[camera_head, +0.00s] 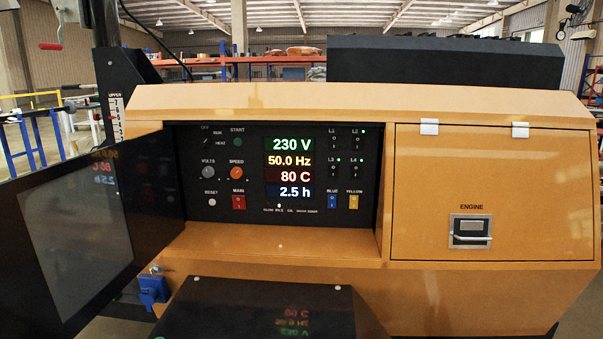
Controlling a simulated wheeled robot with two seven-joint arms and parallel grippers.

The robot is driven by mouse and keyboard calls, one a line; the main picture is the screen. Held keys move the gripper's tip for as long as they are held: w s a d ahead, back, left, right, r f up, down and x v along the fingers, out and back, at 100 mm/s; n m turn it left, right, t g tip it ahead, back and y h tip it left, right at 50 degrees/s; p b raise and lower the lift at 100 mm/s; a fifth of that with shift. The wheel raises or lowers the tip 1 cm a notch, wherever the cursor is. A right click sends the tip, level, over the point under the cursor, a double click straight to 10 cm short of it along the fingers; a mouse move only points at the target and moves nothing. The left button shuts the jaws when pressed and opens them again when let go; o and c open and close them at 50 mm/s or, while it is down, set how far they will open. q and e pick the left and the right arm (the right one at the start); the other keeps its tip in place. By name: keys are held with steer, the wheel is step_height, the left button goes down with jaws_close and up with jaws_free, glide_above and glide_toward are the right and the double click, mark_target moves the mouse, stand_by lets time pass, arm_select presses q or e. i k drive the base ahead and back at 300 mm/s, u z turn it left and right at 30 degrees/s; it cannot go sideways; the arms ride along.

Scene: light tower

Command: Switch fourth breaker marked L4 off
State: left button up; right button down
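The breaker marked L4 (354,170) is a small black switch at the lower right of a group of breakers, right of the display on the dark control panel (255,138). A small green light shows beside its label. Its lever position is too small to tell. The breakers L1 (333,141) and L2 (355,141) are above, and L3 (333,170) is to its left. Neither of my grippers is in view.
The panel is recessed in an orange housing (250,98). An open dark door with a window (80,235) juts out at left. A black flat-topped object (260,305) stands low in front. A closed engine hatch (480,180) is at right. Blue and yellow switches (343,202) lie below the breakers.

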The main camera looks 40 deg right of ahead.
mark_target(356, 168)
steer(key=u, duration=0.7)
steer(key=i, duration=0.85)
steer(key=z, duration=1.7)
